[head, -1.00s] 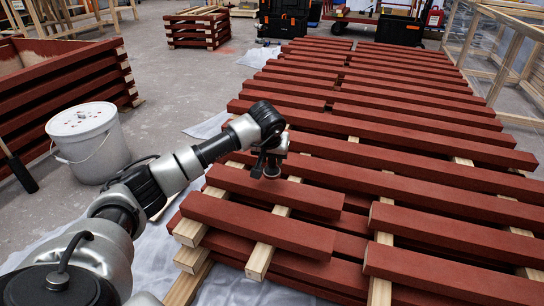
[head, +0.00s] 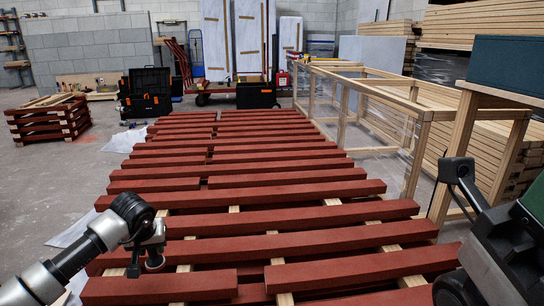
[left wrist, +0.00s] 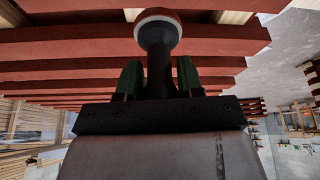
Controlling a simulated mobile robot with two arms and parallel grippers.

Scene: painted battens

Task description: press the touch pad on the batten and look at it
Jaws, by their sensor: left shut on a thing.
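My left gripper (head: 146,246) is at the lower left of the head view, above the near-left end of the rack of red battens. In the left wrist view its two fingers (left wrist: 159,78) are shut on the dark stem of the touch pad (left wrist: 158,27). The pad has a round head with a pale rim and a reddish face. It also shows as a small dark shape in the head view (head: 154,261). A near red batten (head: 160,288) lies just below it. I cannot tell whether the pad touches a batten.
Rows of red battens (head: 290,195) lie on pale wooden bearers across the middle. A wooden frame (head: 424,150) with clear sheeting stands on the right. Black cases (head: 147,92) and a stack of red slats (head: 47,122) stand behind.

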